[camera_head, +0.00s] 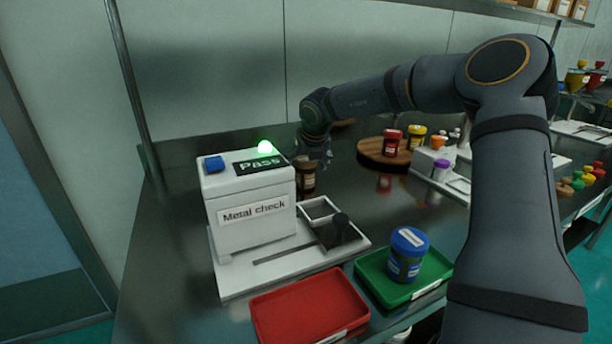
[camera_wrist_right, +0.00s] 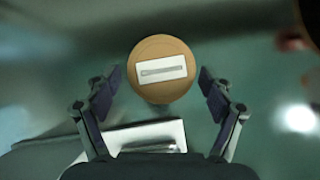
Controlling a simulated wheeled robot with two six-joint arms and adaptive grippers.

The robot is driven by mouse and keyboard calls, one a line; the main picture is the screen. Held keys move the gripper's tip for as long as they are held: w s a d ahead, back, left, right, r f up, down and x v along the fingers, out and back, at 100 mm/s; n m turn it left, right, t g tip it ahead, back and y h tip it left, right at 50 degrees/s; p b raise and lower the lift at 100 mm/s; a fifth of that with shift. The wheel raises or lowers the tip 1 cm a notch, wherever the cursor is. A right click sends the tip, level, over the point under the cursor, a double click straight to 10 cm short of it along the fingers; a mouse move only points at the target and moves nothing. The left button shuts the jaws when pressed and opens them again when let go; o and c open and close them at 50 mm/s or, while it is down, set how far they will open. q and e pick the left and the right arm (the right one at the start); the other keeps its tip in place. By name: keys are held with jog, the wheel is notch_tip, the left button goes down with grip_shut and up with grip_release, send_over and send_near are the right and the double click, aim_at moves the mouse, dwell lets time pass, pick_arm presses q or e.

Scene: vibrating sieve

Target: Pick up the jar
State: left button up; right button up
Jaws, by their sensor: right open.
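A jar with a tan-brown round lid and a white label sits between the two fingers of my right gripper in the right wrist view (camera_wrist_right: 160,90). In the head view this brown jar (camera_head: 306,178) stands on the steel table just behind the metal check machine, partly hidden by it and my gripper. My right gripper (camera_head: 318,155) is above the jar, its fingers open on either side of the lid (camera_wrist_right: 160,82), with visible gaps. Another jar (camera_head: 407,258), blue-lidded, stands upright in the green tray (camera_head: 440,276). My left gripper is not in view.
The white metal check machine (camera_head: 246,205) shows a lit green lamp and "Pass". A red tray (camera_head: 310,308) is empty at the front. A round wooden board (camera_head: 372,150) holds red and yellow jars to the right. Bare table lies between the brown jar and board.

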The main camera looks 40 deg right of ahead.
jog(key=x, duration=0.2)
jog(key=shift+w+d+f, duration=0.15)
jog(key=shift+w+f, duration=0.05)
jog(key=shift+f, duration=0.15)
jog(key=shift+s+r, duration=0.1)
jog(key=c, duration=1.3)
